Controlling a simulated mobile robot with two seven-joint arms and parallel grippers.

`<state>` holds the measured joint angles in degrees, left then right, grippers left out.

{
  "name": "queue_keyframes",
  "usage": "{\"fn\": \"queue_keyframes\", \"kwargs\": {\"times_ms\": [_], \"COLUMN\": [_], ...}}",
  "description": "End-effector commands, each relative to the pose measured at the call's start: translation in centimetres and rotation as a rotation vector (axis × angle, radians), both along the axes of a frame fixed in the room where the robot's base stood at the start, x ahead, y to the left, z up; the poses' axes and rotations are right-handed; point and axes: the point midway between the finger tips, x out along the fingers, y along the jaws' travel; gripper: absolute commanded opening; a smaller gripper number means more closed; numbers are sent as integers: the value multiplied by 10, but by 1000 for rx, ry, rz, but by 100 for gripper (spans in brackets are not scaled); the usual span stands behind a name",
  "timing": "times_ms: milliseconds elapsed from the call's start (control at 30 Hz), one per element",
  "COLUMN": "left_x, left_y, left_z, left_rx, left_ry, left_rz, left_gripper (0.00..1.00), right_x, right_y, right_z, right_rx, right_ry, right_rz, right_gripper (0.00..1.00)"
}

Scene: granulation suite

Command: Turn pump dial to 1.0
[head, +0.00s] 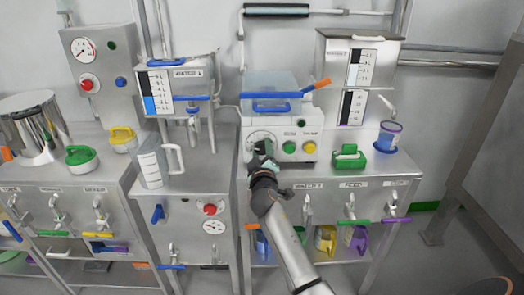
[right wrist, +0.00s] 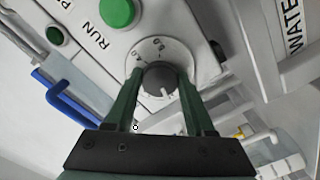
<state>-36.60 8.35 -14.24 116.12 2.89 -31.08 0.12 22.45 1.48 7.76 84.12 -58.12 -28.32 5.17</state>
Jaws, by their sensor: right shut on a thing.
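The pump (head: 277,128) is a white box on the middle steel bench, with a green and a yellow button on its front. Its dial is at the left of that front, mostly covered by my gripper in the head view. In the right wrist view the dial knob (right wrist: 159,78) is grey and round, on a pale round scale plate (right wrist: 152,47) with small marks. My right gripper (head: 263,150) has its green fingers on both sides of the knob and is shut on it. I cannot tell the dial's reading. My left gripper is not in view.
A clear tub with a blue handle (head: 271,107) sits on top of the pump. A clear jug (head: 152,163) stands to the left. Several valve handles line the bench fronts below.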

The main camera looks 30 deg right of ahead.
Motion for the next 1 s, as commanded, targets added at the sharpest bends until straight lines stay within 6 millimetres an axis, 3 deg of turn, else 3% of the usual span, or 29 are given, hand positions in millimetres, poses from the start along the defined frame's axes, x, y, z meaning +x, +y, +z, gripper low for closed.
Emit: {"fn": "queue_keyframes", "kwargs": {"times_ms": [367,400,667,1000], "left_x": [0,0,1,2], "left_y": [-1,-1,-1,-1], "left_z": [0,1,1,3], "left_rx": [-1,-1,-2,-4], "left_ry": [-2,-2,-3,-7], "left_rz": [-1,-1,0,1], "left_gripper": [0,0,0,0], "right_x": [0,0,0,0], "right_y": [0,0,0,-1], "right_z": [2,2,1,0], "right_rx": [-5,-5,-3,-3], "right_ry": [-1,-1,0,1], "right_rz": [1,1,0,1], "right_gripper": [0,56,84,84]}}
